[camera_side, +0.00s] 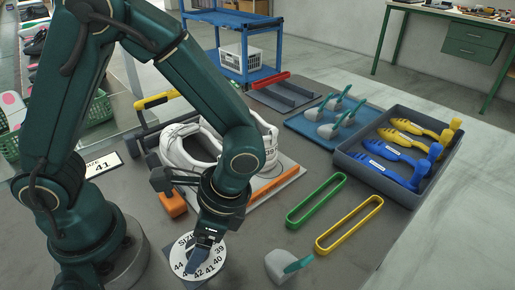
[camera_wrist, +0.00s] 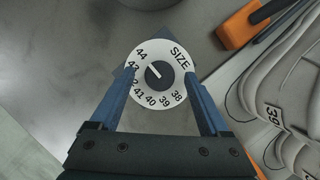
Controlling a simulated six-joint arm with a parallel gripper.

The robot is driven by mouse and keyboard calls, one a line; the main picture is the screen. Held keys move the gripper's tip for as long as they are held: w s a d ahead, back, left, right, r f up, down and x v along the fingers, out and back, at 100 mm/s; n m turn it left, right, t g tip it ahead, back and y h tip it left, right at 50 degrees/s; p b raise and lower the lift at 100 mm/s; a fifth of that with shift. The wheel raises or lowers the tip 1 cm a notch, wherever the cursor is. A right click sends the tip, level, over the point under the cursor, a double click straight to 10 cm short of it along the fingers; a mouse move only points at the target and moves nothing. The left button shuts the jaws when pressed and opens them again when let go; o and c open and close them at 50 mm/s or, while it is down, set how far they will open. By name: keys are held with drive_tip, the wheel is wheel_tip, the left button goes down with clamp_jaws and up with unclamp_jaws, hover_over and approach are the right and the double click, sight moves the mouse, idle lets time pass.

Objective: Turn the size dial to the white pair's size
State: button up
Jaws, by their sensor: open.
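The size dial (camera_side: 214,268) is a white disc marked SIZE with numbers 38 to 44; it also shows in the wrist view (camera_wrist: 178,90). Its dark centre knob (camera_wrist: 159,77) has a white mark pointing up-left, around 43 to 44; the exact number is unclear. The white pair of shoes (camera_side: 186,147) stands behind the dial, with 39 on a shoe; part of it shows in the wrist view (camera_wrist: 290,85). My gripper (camera_wrist: 161,75) is open over the dial, blue fingers on either side of the knob, apart from it. In the side view my gripper (camera_side: 200,254) hides part of the dial.
A sign reading SIZE 41 (camera_side: 103,165) lies at left. An orange block (camera_side: 173,203) is near the dial. Green (camera_side: 316,201) and yellow (camera_side: 349,224) loops and a grey piece (camera_side: 281,266) lie right. A grey tray (camera_side: 345,165) holds blue and yellow shoe forms.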

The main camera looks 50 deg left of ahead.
drive_tip(key=shift+a+f, duration=0.1)
drive_tip(key=shift+f, duration=0.1)
clamp_jaws()
